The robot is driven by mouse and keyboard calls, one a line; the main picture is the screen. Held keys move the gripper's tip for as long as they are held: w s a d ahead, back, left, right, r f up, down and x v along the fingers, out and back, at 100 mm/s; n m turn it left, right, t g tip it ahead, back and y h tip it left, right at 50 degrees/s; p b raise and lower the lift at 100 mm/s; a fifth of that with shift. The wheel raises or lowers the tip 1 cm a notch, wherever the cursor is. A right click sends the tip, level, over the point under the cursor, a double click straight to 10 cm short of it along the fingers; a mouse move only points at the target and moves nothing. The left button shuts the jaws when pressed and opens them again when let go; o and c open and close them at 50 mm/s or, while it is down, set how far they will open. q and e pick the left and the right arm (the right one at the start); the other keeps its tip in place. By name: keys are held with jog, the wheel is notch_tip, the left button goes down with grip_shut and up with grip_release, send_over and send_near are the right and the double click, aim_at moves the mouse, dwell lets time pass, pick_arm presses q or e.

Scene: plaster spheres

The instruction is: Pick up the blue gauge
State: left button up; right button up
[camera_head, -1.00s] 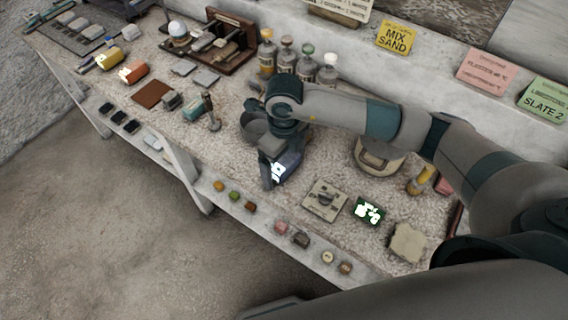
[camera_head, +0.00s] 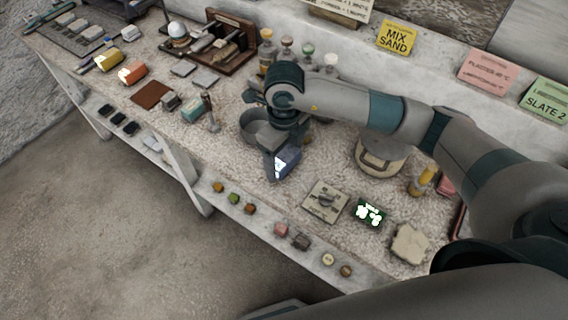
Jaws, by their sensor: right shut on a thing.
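The blue gauge (camera_head: 290,159) shows under my right gripper's wrist, above the front part of the speckled bench (camera_head: 238,176). Its bright white face (camera_head: 280,167) points toward the front left. My right gripper (camera_head: 281,166) is shut on the gauge, with a dark finger along its left side. The gripper hides part of the gauge. I cannot tell how far it is above the bench top. My left gripper is not in view.
A grey bowl (camera_head: 255,127) stands just left of the gripper. A grey plate-like block (camera_head: 326,202), a green-lit display (camera_head: 370,212) and a pale stone slab (camera_head: 410,244) lie to the right. Bottles (camera_head: 308,62) stand behind. A lower shelf holds several small pieces.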

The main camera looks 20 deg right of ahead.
jog(key=shift+w+r+b, duration=0.1)
jog(key=shift+r+b, duration=0.25)
jog(key=shift+r, duration=0.4)
jog(key=s, duration=0.1)
jog(key=s+r, duration=0.1)
jog(key=s, duration=0.1)
jog(key=shift+d+r+b, duration=0.15)
jog(key=shift+r+b, duration=0.15)
jog(key=shift+b, duration=0.05)
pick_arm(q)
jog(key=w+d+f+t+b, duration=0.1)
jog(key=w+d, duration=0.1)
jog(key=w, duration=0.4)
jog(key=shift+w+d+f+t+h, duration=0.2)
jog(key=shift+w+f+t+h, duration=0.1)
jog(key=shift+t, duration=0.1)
pick_arm(e)
jog(key=s+r, duration=0.5)
jog(key=s, duration=0.3)
jog(key=shift+s+d+r, duration=0.25)
jog(key=shift+s+d, duration=0.15)
jog(key=shift+d, duration=0.05)
jog(key=o, duration=0.6)
jog(key=shift+c, duration=0.2)
jog(key=c, duration=0.3)
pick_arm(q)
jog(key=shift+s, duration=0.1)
